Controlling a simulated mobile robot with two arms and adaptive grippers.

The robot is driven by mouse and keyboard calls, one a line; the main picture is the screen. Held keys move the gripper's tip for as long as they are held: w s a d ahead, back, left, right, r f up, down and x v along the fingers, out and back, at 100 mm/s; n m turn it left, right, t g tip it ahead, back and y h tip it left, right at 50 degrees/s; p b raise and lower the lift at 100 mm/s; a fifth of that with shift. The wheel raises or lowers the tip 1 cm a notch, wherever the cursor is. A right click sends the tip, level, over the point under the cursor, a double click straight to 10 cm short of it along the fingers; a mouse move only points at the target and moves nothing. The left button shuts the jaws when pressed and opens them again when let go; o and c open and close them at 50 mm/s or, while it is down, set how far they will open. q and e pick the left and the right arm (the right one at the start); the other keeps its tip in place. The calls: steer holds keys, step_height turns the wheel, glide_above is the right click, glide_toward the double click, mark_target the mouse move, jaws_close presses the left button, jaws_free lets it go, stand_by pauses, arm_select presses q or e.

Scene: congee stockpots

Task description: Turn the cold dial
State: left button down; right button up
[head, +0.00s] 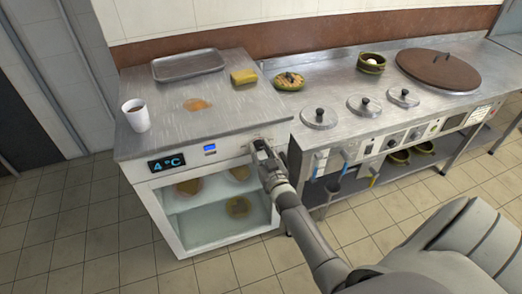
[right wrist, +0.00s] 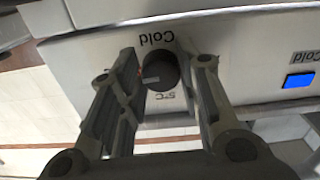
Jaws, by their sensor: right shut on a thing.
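The cold dial (right wrist: 161,72) is a dark round knob on the pale front panel of the fridge unit. In the right wrist view the words "Cold" and "5°C" appear upside down beside it. My right gripper (right wrist: 164,73) is shut on the dial, with one finger on each side of it. In the head view my right gripper (head: 260,149) is at the right end of the fridge's front panel and hides the dial. A display (head: 167,163) on the fridge reads 4°C. My left gripper is not in view.
A blue-lit switch (head: 210,148) sits left of the dial. On the fridge's top are a cup (head: 136,115), a metal tray (head: 188,66), a yellow sponge (head: 243,77) and an orange spill (head: 198,104). A counter with lidded pots (head: 364,106) stands to the right.

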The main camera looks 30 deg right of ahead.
steer(key=shift+f+m, duration=0.1)
steer(key=shift+m, duration=0.5)
steer(key=o, duration=1)
steer(key=v, duration=1.2)
